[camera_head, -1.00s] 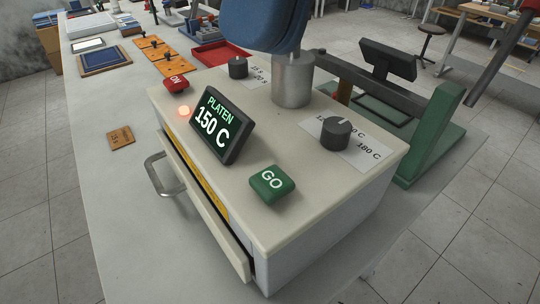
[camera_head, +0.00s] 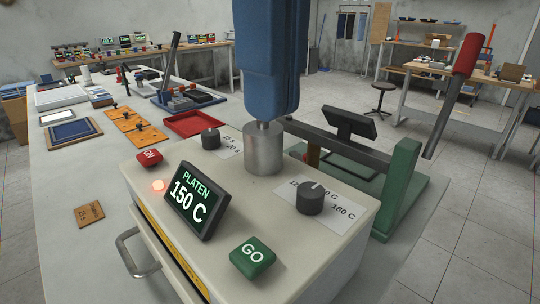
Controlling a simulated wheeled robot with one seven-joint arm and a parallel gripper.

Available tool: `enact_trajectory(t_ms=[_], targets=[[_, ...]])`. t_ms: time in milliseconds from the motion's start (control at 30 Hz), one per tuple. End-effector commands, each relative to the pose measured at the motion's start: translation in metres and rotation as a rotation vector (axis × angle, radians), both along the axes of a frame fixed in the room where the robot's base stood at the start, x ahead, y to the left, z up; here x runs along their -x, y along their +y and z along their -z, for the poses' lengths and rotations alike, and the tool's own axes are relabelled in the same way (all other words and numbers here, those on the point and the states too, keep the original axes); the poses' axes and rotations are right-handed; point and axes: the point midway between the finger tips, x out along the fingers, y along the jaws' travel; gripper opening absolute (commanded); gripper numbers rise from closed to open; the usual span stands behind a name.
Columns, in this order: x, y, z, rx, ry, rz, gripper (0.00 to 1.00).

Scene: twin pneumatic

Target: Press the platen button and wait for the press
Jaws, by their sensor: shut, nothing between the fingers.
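A cream press box (camera_head: 310,262) fills the front of the head view. A steel column (camera_head: 263,150) rises from the box top into a large blue part (camera_head: 270,60). The platen itself cannot be made out. My gripper is not in view.
Black knobs, back (camera_head: 211,138) and right (camera_head: 310,199), stand on the box. A drawer handle (camera_head: 134,255) sticks out left. A green frame (camera_head: 398,185) and a red-handled lever (camera_head: 467,54) are right. Boards and trays lie behind; the bench's front left is mostly clear.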

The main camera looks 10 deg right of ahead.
Motion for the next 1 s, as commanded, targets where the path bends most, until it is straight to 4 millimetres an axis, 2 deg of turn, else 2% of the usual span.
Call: enact_trajectory(t_ms=[600,800,1000], targets=[[0.001,0.000,0.109,-0.002,0.005,-0.001,0.00],[0.000,0.000,0.128,-0.001,0.002,0.000,0.00],[0.000,0.000,0.133,-0.001,0.000,0.000,0.00]])
